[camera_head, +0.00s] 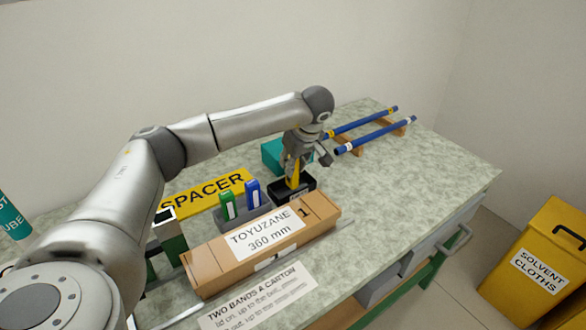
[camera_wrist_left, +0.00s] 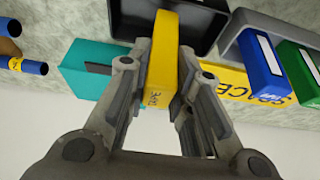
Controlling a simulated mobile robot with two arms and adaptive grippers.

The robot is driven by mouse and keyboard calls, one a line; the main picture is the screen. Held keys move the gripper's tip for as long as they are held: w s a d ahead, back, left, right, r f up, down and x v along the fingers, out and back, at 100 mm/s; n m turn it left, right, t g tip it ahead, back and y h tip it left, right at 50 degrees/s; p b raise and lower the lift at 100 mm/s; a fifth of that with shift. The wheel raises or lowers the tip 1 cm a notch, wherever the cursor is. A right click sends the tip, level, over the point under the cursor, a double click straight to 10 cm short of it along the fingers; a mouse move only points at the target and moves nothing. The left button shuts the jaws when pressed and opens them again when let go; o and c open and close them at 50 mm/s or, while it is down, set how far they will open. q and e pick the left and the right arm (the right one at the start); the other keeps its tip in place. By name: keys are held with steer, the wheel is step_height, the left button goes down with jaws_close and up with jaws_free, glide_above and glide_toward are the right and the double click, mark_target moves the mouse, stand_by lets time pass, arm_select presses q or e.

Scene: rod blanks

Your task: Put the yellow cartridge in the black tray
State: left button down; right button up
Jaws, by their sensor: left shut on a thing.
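The yellow cartridge (camera_wrist_left: 163,60) is between the fingers of my left gripper (camera_wrist_left: 158,95), which is shut on it in the left wrist view. In the head view the cartridge (camera_head: 294,172) hangs upright below my left gripper (camera_head: 294,163), over the black tray (camera_head: 297,194). The black tray also shows in the left wrist view (camera_wrist_left: 214,22), right at the cartridge's far end. I cannot tell whether the cartridge touches the tray floor. My right gripper is not in view.
A grey holder with a green cartridge (camera_head: 227,205) and a blue cartridge (camera_head: 253,193) stands left of the tray. A long carton (camera_head: 215,258) lies in front. A teal box (camera_head: 272,154) and blue rods (camera_head: 375,135) are behind. The bench's right side is clear.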

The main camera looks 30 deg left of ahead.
arm_select(q)
steer(key=shift+f, duration=1.2)
steer(key=shift+f, duration=0.15)
steer(key=c, duration=1.3)
jaws_free()
steer(key=shift+r, duration=0.3)
steer(key=v, duration=1.2)
steer(key=shift+b, duration=0.4)
